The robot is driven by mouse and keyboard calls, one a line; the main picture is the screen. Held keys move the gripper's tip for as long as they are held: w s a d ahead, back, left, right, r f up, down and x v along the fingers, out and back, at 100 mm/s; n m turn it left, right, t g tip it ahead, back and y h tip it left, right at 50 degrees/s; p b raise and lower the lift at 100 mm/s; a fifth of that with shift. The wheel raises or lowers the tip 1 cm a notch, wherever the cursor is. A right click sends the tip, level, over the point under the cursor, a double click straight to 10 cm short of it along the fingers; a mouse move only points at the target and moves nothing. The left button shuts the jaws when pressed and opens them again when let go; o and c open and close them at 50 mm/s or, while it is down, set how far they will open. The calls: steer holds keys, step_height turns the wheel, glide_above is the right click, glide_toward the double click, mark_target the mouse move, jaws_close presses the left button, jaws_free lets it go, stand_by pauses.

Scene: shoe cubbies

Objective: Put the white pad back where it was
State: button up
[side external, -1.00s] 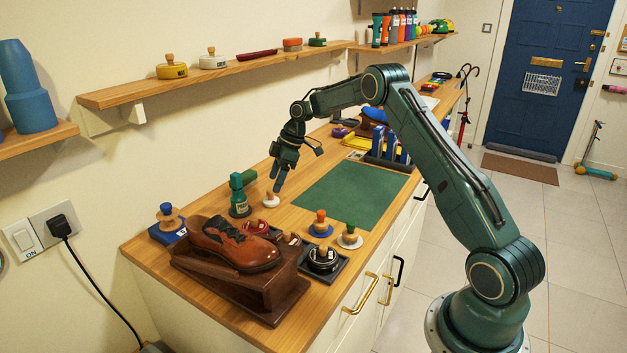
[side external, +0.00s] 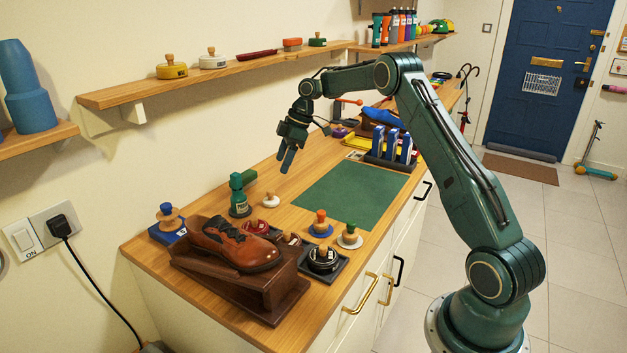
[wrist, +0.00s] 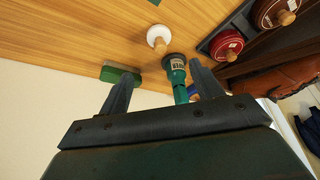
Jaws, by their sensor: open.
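The white pad (side external: 271,201), a small round white disc with a light wooden knob, sits upright on the wooden counter beside a green bottle (side external: 240,197). In the wrist view, the white pad (wrist: 158,38) lies beyond the fingertips, next to the green bottle (wrist: 177,75). My gripper (side external: 287,162) is raised above the counter, up and right of the pad and apart from it. In the wrist view, my gripper (wrist: 160,72) has its two fingers spread, with nothing held between them.
A green mat (side external: 350,193) lies right of the pad. Two knobbed pads, one with an orange knob (side external: 320,222) and one with a green knob (side external: 350,232), stand in front. A brown shoe (side external: 234,243) rests on a wooden stand. A wall shelf (side external: 215,79) runs behind.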

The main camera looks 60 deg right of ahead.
steer(key=s+a+r+m+t+h, duration=0.15)
steer(key=s+a+r+m, duration=0.25)
steer(key=s+a+r, duration=1.2)
steer(key=s+a+f+m+h, duration=0.1)
steer(key=s+a+m, duration=0.1)
steer(key=s, duration=0.9)
steer(key=s+a+f+m+h, duration=0.1)
steer(key=s+a+m, duration=0.2)
steer(key=s, duration=0.8)
steer(key=shift+s+a+f+t, duration=0.25)
steer(key=shift+a+t, duration=0.2)
steer(key=shift+a, duration=0.25)
